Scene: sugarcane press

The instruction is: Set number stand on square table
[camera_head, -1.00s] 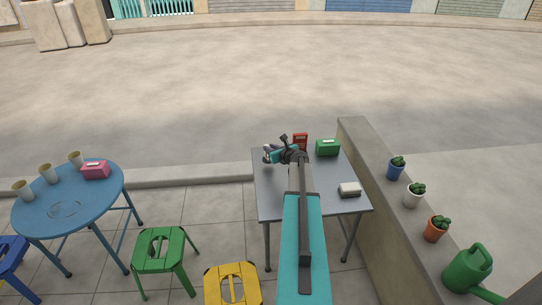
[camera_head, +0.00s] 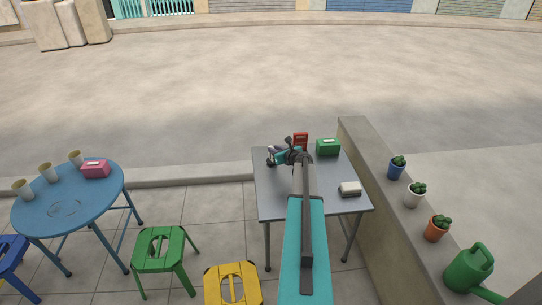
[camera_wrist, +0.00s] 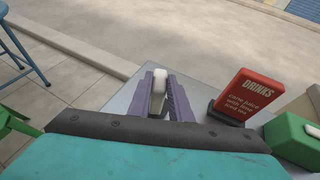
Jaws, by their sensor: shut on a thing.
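My gripper (camera_wrist: 160,84) has purple fingers shut on a narrow whitish piece, seen nearly edge-on in the wrist view, which I take to be the number stand (camera_wrist: 158,92). Its face and number are not readable. The grey square table (camera_head: 276,191) stands under my arm. In the head view my gripper (camera_head: 272,157) is over the table's far left part, and my arm hides some of the tabletop. I cannot tell whether the stand's base touches the table.
A red drinks sign (camera_wrist: 240,98) and a green box (camera_head: 328,147) stand at the table's far side, right of my gripper. A white-topped block (camera_head: 349,188) lies at the near right. A low wall (camera_head: 380,210) with potted plants runs along the right.

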